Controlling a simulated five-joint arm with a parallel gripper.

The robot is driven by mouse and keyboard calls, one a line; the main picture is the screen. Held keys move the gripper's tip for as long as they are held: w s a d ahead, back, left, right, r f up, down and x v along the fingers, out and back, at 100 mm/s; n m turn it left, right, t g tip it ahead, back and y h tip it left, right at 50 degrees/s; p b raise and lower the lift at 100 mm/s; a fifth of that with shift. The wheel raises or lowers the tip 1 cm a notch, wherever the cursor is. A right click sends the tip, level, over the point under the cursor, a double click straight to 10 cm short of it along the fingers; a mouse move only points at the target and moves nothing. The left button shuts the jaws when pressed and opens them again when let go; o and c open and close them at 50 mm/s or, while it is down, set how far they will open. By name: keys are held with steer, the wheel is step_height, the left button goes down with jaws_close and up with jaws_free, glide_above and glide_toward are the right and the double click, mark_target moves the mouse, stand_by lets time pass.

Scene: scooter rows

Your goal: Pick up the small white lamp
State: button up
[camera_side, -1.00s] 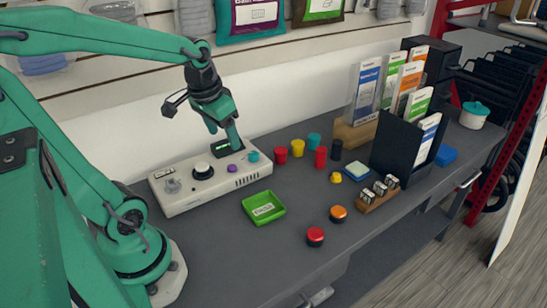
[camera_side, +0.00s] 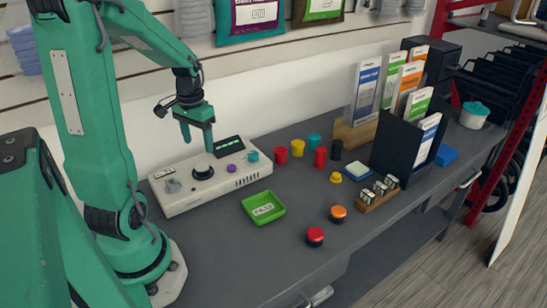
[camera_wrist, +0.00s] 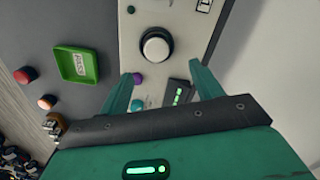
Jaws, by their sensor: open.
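No thing is clearly readable as the small white lamp. The wooden rack (camera_side: 377,198) at the right holds several small black-and-white pieces (camera_side: 380,186), too small to identify surely. A small pale translucent piece (camera_side: 172,186) sits at the left end of the white control box (camera_side: 246,180). My gripper (camera_side: 197,142) is open and empty above the box, near its black-and-white knob (camera_side: 203,171). In the wrist view my gripper (camera_wrist: 161,76) shows two spread fingers, with the knob (camera_wrist: 156,46) beyond the gap between them.
A green tray (camera_side: 263,207) labelled PASS lies in front of the box. Red (camera_side: 315,236) and orange (camera_side: 338,213) buttons stand to its right. Coloured cylinders (camera_side: 297,148) and a leaflet holder (camera_side: 396,145) stand farther back. The front of the grey counter is mostly clear.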

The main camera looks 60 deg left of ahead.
mark_target(202, 165)
steer(key=shift+d+f, duration=0.1)
steer(key=shift+f, duration=1.05)
steer(key=shift+s+d+f, duration=0.1)
steer(key=shift+d+f, duration=0.05)
steer(key=shift+f, duration=0.65)
steer(key=shift+s+d+f, duration=0.1)
steer(key=shift+d+f, duration=0.05)
steer(key=shift+f, duration=0.65)
steer(key=shift+w+f, duration=0.1)
steer(key=shift+f, duration=0.9)
steer(key=c, duration=1.2)
steer(key=shift+o, duration=0.2)
steer(key=shift+r, duration=0.1)
